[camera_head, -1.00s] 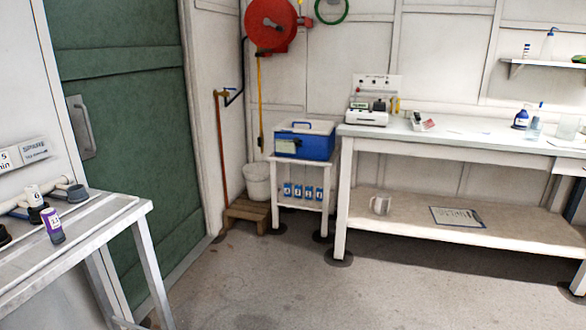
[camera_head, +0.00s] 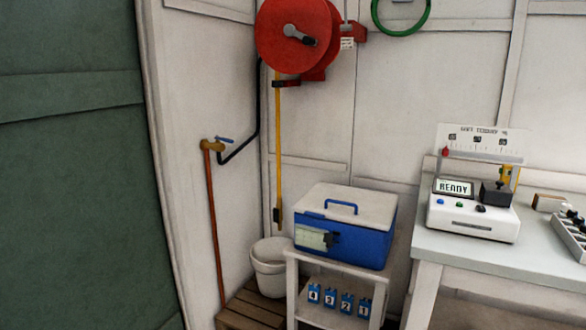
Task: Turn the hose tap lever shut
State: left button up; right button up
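The hose tap (camera_head: 211,146) is a brass fitting on top of an upright copper-coloured pipe (camera_head: 215,230), left of centre by the wall corner. A black hose (camera_head: 250,125) runs from the tap up to the red hose reel (camera_head: 298,38) on the wall. Neither of my grippers shows in the head view.
A wooden pallet (camera_head: 245,312) lies on the floor below the tap, with a white bucket (camera_head: 270,265) at its right. A blue cool box (camera_head: 347,245) sits on a small white stand (camera_head: 291,285). A bench (camera_head: 440,255) with a READY-display instrument (camera_head: 470,225) stands right. A green door (camera_head: 70,180) fills the left.

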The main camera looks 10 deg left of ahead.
aim_at(230, 141)
jog(key=i, duration=1)
jog(key=u, duration=1.05)
